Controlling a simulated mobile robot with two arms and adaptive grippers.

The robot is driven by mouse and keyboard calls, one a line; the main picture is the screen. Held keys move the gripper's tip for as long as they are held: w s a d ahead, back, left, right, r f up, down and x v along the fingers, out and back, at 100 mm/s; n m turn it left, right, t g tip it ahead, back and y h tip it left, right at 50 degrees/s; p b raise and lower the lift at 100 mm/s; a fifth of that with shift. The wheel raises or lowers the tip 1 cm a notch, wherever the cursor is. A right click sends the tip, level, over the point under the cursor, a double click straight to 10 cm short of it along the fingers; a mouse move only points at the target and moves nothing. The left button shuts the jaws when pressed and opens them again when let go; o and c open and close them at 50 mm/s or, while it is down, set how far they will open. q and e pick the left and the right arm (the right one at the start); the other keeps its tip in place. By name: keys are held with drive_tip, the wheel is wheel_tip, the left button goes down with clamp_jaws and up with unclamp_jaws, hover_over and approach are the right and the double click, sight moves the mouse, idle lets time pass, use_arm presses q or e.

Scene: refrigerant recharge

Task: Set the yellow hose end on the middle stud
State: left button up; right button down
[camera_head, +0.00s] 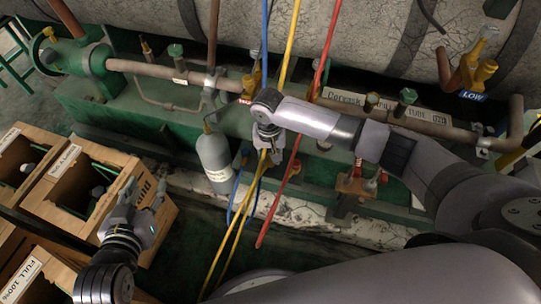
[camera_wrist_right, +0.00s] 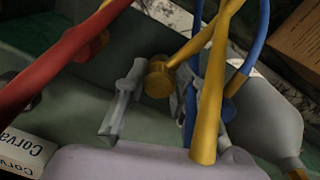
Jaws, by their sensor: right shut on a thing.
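My right gripper (camera_head: 268,160) hangs in front of the green frame, at the yellow hose (camera_head: 245,205). In the right wrist view its two grey fingers (camera_wrist_right: 155,100) stand on either side of the yellow hose end (camera_wrist_right: 158,78), which has a round brass-yellow fitting; the gripper is shut on it. A second length of yellow hose (camera_wrist_right: 210,90) crosses close to the camera. I cannot make out the middle stud; the gripper and hoses cover that area. My left gripper (camera_head: 140,205) is empty, fingers apart, beside the cardboard box.
A red hose (camera_head: 295,165) and a blue hose (camera_head: 235,190) hang either side of the yellow one. A grey cylinder (camera_head: 214,155) stands left of the right gripper. Cardboard boxes (camera_head: 160,215) fill the lower left. Pipes and a large tank (camera_head: 350,30) lie behind.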

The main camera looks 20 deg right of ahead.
drive_tip(key=c, duration=1.2)
unclamp_jaws()
drive_tip(key=shift+c, duration=0.2)
